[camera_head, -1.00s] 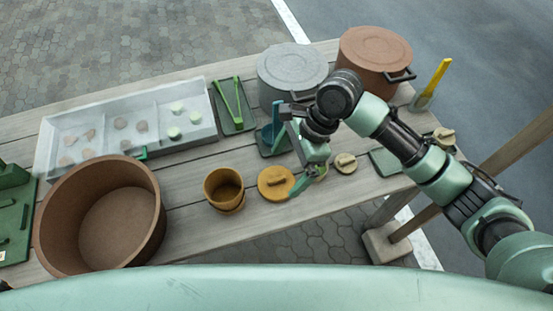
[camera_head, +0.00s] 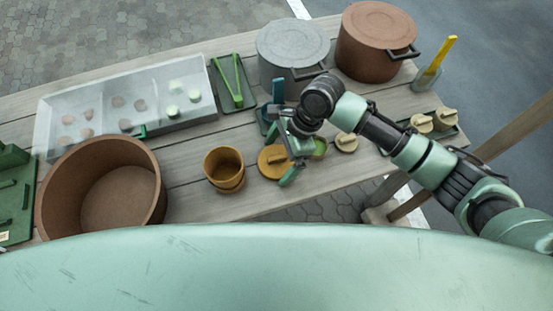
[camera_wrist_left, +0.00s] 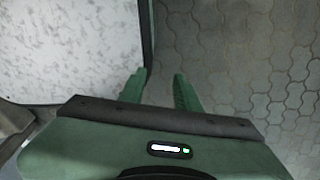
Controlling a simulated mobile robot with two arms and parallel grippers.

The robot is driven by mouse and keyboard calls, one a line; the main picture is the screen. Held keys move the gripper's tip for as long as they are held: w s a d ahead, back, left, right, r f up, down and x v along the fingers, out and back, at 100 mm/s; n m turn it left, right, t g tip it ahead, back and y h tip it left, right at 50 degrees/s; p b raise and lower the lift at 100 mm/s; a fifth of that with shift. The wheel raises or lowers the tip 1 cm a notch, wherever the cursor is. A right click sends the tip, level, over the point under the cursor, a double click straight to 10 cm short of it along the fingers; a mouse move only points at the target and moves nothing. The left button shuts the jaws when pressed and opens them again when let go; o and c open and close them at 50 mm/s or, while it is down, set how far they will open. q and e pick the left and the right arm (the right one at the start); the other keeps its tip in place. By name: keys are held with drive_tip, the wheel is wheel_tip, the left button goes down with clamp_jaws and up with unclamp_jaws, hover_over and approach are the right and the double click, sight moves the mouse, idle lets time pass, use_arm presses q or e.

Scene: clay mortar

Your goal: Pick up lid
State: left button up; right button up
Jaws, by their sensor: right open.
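A round ochre lid (camera_head: 269,163) with a bar handle lies flat on the wooden table in the head view, right of the ochre pot (camera_head: 225,169). My right gripper (camera_head: 297,163) is open, just above the lid's right side, and hides part of its right edge. I cannot tell if it touches the lid.
A large brown pot (camera_head: 152,200) stands at the left, with a pale divided tray (camera_head: 204,108) behind. A grey lidded pot (camera_head: 292,48) and a brown lidded pot (camera_head: 374,42) stand at the back.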

drive_tip(key=c, duration=1.1)
drive_tip(key=shift+o, duration=0.2)
drive_tip(key=shift+r, duration=0.1)
